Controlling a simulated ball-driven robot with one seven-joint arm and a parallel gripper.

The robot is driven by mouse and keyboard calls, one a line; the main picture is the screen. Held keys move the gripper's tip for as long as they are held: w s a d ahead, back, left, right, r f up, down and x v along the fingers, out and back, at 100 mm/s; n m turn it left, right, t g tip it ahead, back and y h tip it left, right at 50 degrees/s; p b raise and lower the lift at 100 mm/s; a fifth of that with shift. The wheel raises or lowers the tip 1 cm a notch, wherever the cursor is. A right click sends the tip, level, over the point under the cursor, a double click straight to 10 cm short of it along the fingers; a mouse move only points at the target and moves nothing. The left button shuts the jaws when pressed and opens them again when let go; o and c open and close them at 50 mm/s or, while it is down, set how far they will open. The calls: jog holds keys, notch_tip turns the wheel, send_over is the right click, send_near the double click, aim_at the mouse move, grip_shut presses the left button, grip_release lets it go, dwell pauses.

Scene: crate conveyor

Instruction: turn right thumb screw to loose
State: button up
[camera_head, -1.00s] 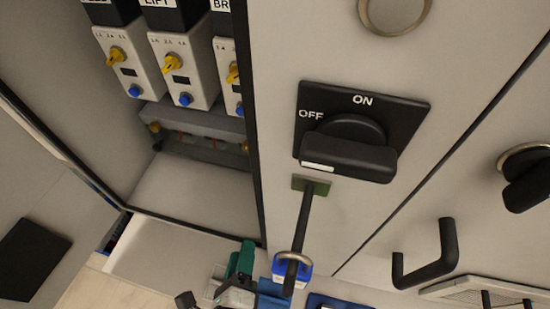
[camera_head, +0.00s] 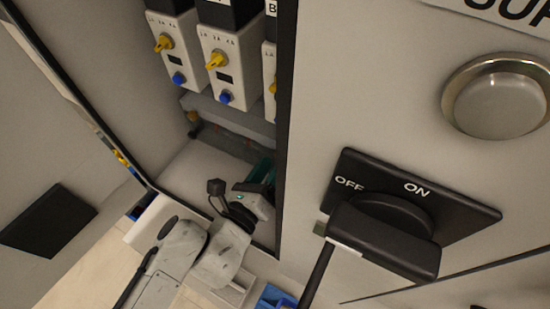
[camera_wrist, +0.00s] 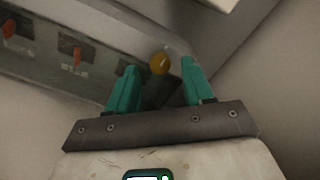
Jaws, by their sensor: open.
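A round brass thumb screw (camera_wrist: 159,63) shows in the wrist view, at the right end of the grey strip. It lies between the two teal fingertips of my gripper (camera_wrist: 159,78) as seen from the wrist, and I cannot tell how far ahead of them it is. My gripper is open and empty. In the head view my gripper (camera_head: 262,172) is inside the cabinet, partly hidden by the cabinet's edge. The left thumb screw (camera_head: 193,117) shows at the strip's left end; the right one is hidden in that view.
White modules with yellow knobs (camera_head: 216,60) and blue buttons hang above the strip. A black OFF/ON rotary switch (camera_head: 400,215) and a round metal-rimmed button (camera_head: 500,97) are on the panel at right. Reddish parts (camera_wrist: 77,55) sit along the strip. The open door stands left.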

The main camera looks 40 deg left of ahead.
jog(key=shift+x, duration=0.8)
grip_shut()
